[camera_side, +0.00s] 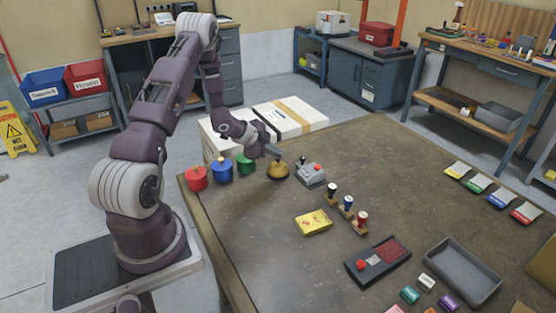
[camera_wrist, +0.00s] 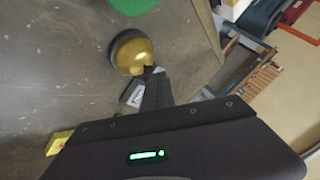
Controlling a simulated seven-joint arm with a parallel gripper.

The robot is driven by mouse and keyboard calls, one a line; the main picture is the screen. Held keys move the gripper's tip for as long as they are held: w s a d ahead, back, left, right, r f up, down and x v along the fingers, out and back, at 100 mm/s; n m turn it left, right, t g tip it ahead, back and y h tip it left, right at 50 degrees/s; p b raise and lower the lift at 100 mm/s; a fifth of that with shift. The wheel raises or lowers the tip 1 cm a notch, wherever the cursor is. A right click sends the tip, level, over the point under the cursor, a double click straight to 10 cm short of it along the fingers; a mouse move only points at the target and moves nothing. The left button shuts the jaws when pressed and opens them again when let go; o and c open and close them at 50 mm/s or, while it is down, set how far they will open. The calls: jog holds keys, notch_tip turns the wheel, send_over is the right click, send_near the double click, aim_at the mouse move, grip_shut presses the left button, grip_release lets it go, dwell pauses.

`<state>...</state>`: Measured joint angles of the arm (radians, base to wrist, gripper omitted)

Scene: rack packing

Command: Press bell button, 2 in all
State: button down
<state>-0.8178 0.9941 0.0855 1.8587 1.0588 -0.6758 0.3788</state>
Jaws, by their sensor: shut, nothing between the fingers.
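The bell (camera_side: 277,170) is a gold dome on a dark base, standing on the table near its back left edge. It also shows in the wrist view (camera_wrist: 129,52), just past the fingertips. My gripper (camera_side: 274,152) is shut and empty, at the top of the bell. In the wrist view its fingertips (camera_wrist: 152,72) overlap the right side of the dome. I cannot tell whether they touch the bell's button, which is hidden behind the fingers.
Red (camera_side: 196,178), blue (camera_side: 222,169) and green (camera_side: 245,164) pots stand left of the bell. A grey box with a red button (camera_side: 311,175) sits close on its right. The table's middle right is clear.

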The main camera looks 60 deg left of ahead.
jog(key=shift+f, duration=0.4)
dwell(0.8)
jog(key=shift+r, duration=0.85)
notch_tip(320, 180, up, 5)
dwell(0.4)
dwell(0.4)
